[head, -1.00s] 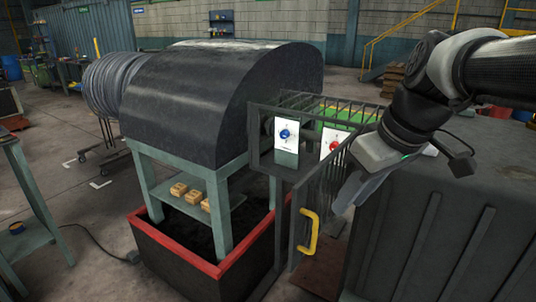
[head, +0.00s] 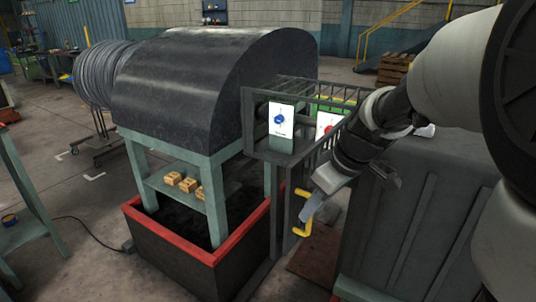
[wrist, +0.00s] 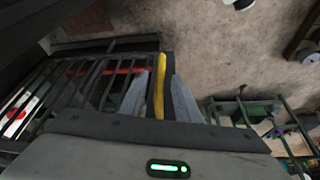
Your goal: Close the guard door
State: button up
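The yellow handle (head: 301,222) stands upright on the dark barred guard door (head: 318,158), to the right of the black-hooded machine. The door stands out at an angle from the barred cage, and my arm hides part of it. My gripper (head: 311,207) is at the handle. In the wrist view the yellow handle (wrist: 159,88) lies between my two grey fingers (wrist: 160,98), with visible gaps on both sides. The fingers are open around it. The door's bars (wrist: 88,86) show to the left of the fingers there.
A large dark cabinet (head: 415,215) stands close right of the door. A red-rimmed bin (head: 216,258) is below the hood. Bare floor shows at far left.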

aim_at(308, 230)
jog(key=shift+x, duration=1.5)
jog(key=shift+c, duration=0.2)
grip_shut()
